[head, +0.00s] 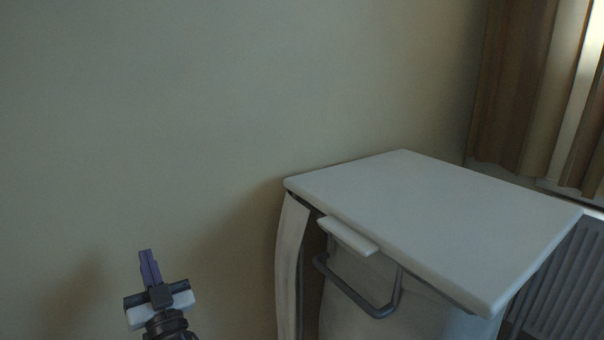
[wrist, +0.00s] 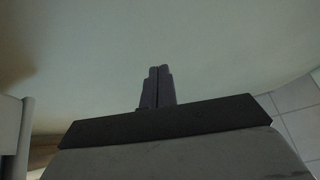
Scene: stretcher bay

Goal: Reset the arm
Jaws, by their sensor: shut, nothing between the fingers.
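My gripper (head: 149,262) is at the lower left of the head view, pointing up in front of the plain wall. Its two purple-grey fingers are pressed together with nothing between them. In the wrist view the shut fingers (wrist: 157,84) stand up from the dark gripper body, with a pale plain surface behind them. The gripper is to the left of the white cabinet and apart from it in the head view.
A white cabinet (head: 430,215) with a flat bare top stands at the right, with a grey bar handle (head: 370,308) on its front. Behind it are a brown curtain (head: 515,90) and a grey radiator (head: 570,275). The wall (head: 200,120) fills the left; pale tiles (wrist: 298,125) show in the wrist view.

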